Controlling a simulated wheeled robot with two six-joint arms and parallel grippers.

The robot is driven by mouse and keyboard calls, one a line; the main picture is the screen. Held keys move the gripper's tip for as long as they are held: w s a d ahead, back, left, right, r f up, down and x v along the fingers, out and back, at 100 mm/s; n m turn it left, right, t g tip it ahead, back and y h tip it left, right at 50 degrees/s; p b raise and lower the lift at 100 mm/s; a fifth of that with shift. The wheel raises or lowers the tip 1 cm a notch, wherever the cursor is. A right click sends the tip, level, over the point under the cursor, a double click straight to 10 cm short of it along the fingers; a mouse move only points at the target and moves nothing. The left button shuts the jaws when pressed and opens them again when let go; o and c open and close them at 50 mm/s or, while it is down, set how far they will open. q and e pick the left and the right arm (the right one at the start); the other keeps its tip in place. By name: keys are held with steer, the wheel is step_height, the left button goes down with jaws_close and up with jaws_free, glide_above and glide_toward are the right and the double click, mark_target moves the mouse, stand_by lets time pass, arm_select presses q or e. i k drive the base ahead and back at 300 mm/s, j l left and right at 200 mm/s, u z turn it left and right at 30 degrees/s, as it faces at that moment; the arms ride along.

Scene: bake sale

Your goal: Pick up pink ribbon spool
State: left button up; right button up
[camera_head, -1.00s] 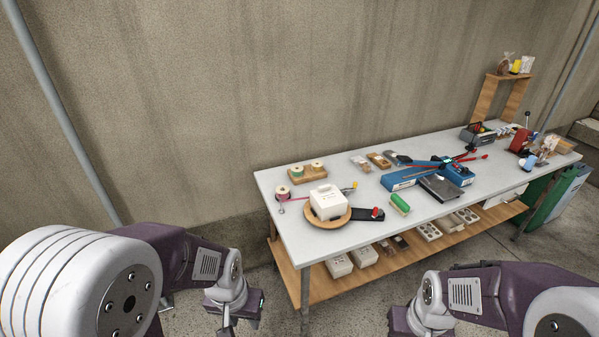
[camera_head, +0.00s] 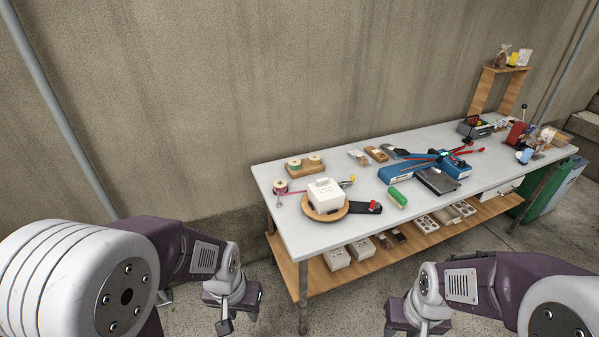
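The pink ribbon spool (camera_head: 281,187) stands on the left end of the grey table (camera_head: 299,236), left of a white box and in front of a wooden spool stand. A thin item lies just below it. My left gripper (camera_head: 226,318) is in front of the table's left end, low and well apart from the spool; its fingers are small and I cannot tell their opening. My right arm's wrist (camera_head: 425,305) shows at the lower right; its fingertips are cut off by the frame edge.
A white box (camera_head: 325,194) sits on a round wooden turntable (camera_head: 312,213) right of the spool. Behind is a wooden stand (camera_head: 304,170) with two spools. A green roll (camera_head: 398,197) and blue device (camera_head: 398,173) stand further right. A lower shelf (camera_head: 325,278) holds boxes.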

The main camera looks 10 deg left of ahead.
mark_target(282, 188)
steer(key=i+j, duration=0.35)
steer(key=j, duration=0.2)
steer(key=i+j+u, duration=0.15)
steer(key=i+j, duration=0.15)
steer(key=j, duration=0.25)
steer(key=i+j, duration=0.35)
steer(key=j, duration=0.15)
steer(key=i+j+u, duration=0.1)
steer(key=i+j, duration=0.25)
steer(key=j, duration=0.15)
